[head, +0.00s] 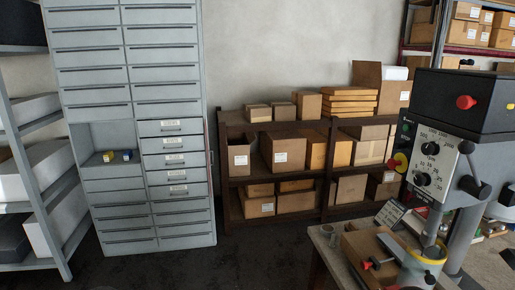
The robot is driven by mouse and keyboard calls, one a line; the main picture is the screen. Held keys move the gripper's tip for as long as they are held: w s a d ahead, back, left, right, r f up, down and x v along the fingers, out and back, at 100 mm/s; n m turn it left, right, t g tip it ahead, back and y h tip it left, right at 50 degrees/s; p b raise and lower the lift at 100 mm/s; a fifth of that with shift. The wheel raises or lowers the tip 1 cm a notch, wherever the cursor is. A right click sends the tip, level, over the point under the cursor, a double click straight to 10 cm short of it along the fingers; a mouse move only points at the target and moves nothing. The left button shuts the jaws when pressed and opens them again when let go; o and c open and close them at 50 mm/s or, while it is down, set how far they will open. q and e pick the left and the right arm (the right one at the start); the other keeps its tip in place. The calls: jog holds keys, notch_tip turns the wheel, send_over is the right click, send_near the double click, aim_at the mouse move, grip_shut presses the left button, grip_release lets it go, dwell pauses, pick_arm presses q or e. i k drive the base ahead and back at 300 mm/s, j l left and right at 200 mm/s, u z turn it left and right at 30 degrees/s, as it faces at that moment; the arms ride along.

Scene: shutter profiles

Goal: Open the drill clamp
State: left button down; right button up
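The drill press (440,150) stands at the right, with a dark head, a light dial panel and a grey column. At its base is a low assembly with a grey flat bar (391,248) and a small red-tipped handle (368,264), which looks like the clamp. I cannot tell whether its jaws are open or shut. A yellow-rimmed round part (425,258) sits beside it, partly behind a dark lever. Neither of my grippers is in view.
The drill stands on a workbench (325,243) at the lower right, with a small dark sign (391,213). A dark shelf (272,221) with cardboard boxes lines the back wall. A grey drawer cabinet (130,190) stands left. Floor between cabinet and bench is clear.

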aim_at(365, 265)
jog(key=z, duration=1.4)
